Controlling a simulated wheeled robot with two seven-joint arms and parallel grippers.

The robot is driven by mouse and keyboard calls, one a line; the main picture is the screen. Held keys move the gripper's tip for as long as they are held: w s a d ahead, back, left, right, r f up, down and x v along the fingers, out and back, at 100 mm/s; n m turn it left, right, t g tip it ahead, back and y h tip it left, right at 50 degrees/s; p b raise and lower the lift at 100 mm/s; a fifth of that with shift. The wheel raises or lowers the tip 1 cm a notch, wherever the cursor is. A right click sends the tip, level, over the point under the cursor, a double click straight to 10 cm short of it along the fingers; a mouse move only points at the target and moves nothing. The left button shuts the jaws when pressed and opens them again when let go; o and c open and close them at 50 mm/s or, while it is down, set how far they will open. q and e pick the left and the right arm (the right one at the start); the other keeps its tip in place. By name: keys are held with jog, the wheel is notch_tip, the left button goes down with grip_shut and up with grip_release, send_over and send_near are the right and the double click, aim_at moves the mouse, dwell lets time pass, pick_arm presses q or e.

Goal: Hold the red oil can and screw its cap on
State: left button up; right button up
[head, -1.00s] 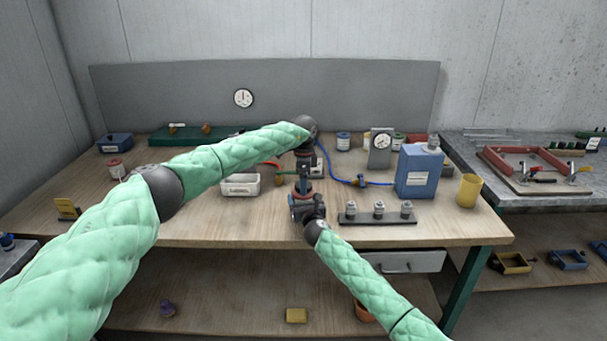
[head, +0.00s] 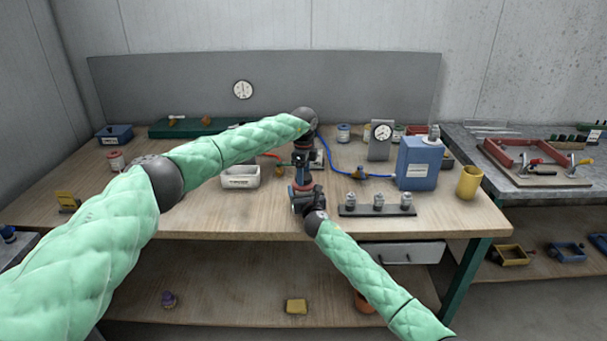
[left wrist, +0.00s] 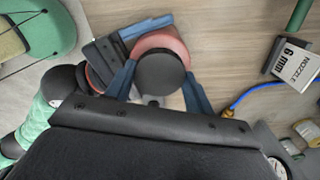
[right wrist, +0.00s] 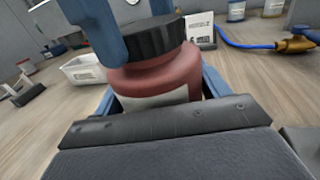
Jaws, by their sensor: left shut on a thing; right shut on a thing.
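The red oil can (right wrist: 155,80) stands upright on the bench, with a pale label on its side; in the head view it is mostly hidden by my grippers. My right gripper (right wrist: 160,95) is shut around its body from the near side. The black ribbed cap (right wrist: 155,40) sits at the can's top, and no gap shows between them. My left gripper (left wrist: 158,90) comes from above and is shut on the cap, a blue finger on each side. The cap's round top (left wrist: 160,72) shows in the left wrist view, with the red can behind it.
A dark rack with several metal fittings (head: 378,209) lies right of my grippers. A white bin (head: 240,178) is to the left. A blue canister (head: 419,165) and a yellow cup (head: 469,183) stand to the right. A blue hose (head: 345,174) runs behind.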

pick_arm(q)
jog(key=m, duration=0.5)
jog(key=shift+m, duration=0.3)
pick_arm(e)
jog(key=shift+a, duration=0.1)
pick_arm(q)
jog(key=m, duration=0.5)
jog(key=shift+w, duration=0.1)
jog(key=m, duration=2.9)
pick_arm(e)
jog(key=shift+s, duration=0.1)
pick_arm(q)
jog(key=o, duration=1.1)
